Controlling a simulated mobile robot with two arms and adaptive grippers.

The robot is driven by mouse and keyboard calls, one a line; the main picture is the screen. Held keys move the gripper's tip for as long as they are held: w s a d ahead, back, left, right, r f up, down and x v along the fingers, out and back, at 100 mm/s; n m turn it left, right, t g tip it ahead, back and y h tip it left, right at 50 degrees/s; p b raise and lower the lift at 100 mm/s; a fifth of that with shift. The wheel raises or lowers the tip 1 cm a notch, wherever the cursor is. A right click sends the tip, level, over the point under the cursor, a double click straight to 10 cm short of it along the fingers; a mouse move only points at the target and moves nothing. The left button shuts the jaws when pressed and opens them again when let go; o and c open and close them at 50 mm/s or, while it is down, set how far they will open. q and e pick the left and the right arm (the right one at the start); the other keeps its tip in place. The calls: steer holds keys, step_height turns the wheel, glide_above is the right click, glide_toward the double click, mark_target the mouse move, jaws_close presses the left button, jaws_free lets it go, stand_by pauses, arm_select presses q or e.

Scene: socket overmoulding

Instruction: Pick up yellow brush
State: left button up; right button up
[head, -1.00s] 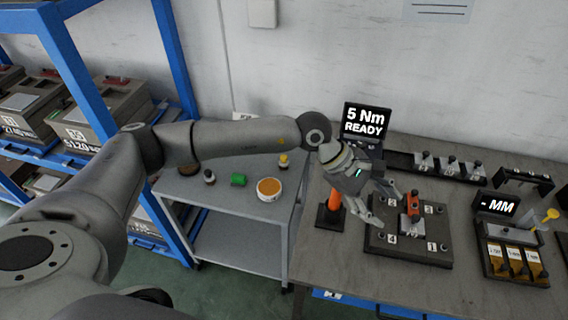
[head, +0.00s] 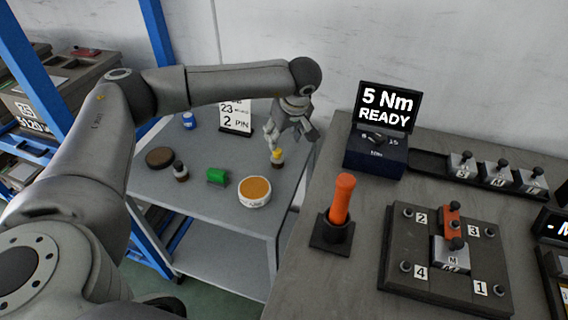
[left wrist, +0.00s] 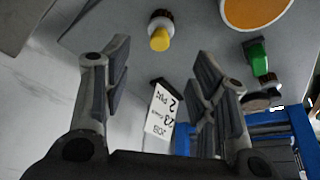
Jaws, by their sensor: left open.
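The yellow brush (head: 277,158) stands upright on the grey cart, a small piece with a yellow top and a dark lower part. My left gripper (head: 288,136) is open and empty, just above and behind the brush in the head view. In the left wrist view the brush (left wrist: 160,38) shows beyond the open fingers (left wrist: 162,75), near the top middle, with its yellow end towards the camera. The fingers are apart from it. My right gripper is not in view.
On the cart (head: 215,212) are an orange-topped round tin (head: 255,191), a green piece (head: 217,176), a dark-capped bottle (head: 180,171), a brown disc (head: 159,158), a blue-and-white jar (head: 189,121) and a sign (head: 236,117). The workbench right holds an orange-handled tool (head: 341,200) and a fixture plate (head: 400,250).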

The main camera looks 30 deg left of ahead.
mark_target(278, 150)
arm_select(q)
steer(key=x, duration=0.5)
steer(key=shift+s+a, duration=0.1)
steer(key=shift+a, duration=0.05)
steer(key=p+x, duration=0.1)
steer(key=x, duration=0.4)
steer(key=shift+w+a+f, duration=0.1)
steer(key=shift+w+f, duration=0.15)
steer(key=shift+f, duration=0.15)
steer(key=c, duration=1)
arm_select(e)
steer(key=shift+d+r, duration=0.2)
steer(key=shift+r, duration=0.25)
arm_select(q)
steer(key=shift+r, duration=0.1)
steer(key=shift+r, duration=0.5)
steer(key=s+d+r+b, duration=0.1)
steer(key=s+d+r, duration=0.2)
steer(key=r, duration=0.1)
steer(key=s+d+r, duration=0.3)
steer(key=r, duration=0.1)
steer(key=s+d+r+b, duration=0.1)
steer(key=s+d+r, duration=0.2)
steer(key=s+r, duration=0.1)
steer(key=shift+s+d+b, duration=0.1)
steer(key=shift+d+b, duration=0.2)
steer(key=shift+d, duration=0.05)
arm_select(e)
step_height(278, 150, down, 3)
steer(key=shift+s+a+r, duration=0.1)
